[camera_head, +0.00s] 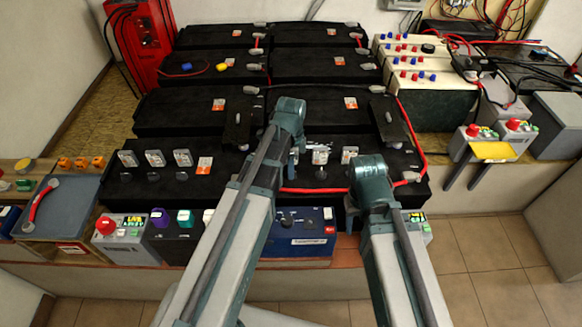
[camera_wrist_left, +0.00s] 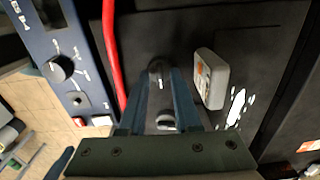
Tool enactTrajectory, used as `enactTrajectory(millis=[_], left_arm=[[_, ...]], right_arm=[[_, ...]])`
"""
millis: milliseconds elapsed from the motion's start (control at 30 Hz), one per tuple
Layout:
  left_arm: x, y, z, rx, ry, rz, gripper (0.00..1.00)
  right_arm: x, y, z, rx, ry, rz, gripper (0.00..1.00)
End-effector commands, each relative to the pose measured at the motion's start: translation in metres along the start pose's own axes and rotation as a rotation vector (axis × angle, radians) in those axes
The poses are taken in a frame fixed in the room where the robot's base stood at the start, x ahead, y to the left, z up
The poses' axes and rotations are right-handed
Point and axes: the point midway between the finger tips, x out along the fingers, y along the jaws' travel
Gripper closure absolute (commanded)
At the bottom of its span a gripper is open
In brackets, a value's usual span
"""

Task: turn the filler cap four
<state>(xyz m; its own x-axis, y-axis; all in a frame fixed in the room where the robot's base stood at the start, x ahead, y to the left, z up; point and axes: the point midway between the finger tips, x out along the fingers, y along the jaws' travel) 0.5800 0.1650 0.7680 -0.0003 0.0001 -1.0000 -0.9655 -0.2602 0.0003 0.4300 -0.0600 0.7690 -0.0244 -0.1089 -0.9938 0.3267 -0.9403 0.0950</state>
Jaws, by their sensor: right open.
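My left arm (camera_head: 288,112) reaches over the front black battery (camera_head: 225,180), and its fingers point down at the battery top, mostly hidden behind the arm. In the left wrist view my left gripper (camera_wrist_left: 162,80) has its fingertips on both sides of a dark round filler cap (camera_wrist_left: 158,68) and appears shut on it. A tilted grey plate with an orange label (camera_wrist_left: 211,80) stands beside the right finger. My right wrist (camera_head: 371,178) is over the battery's front right part; its gripper is open, with the fingers largely hidden from the head camera.
A red cable (camera_wrist_left: 111,55) runs close to the left finger. A blue box (camera_head: 300,238) with a knob (camera_wrist_left: 61,68) is in front of the battery. More labelled plates (camera_head: 154,158) stand on the battery's left half. Black batteries (camera_head: 320,65) fill the space behind.

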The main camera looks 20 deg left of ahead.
Motion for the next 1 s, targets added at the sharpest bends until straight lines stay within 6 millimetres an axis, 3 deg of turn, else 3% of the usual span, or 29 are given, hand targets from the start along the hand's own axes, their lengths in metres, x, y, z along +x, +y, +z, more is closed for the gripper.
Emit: enactTrajectory(millis=[567, 1000], left_arm=[[-0.010, 0.000, 0.000, -0.001, 0.000, 0.000, 0.56], [-0.069, 0.000, 0.000, -0.001, 0.000, 0.000, 0.56]], right_arm=[[-0.010, 0.001, 0.001, 0.000, 0.000, 0.000, 0.50], [-0.069, 0.007, 0.004, 0.001, 0.000, 0.000, 0.50]])
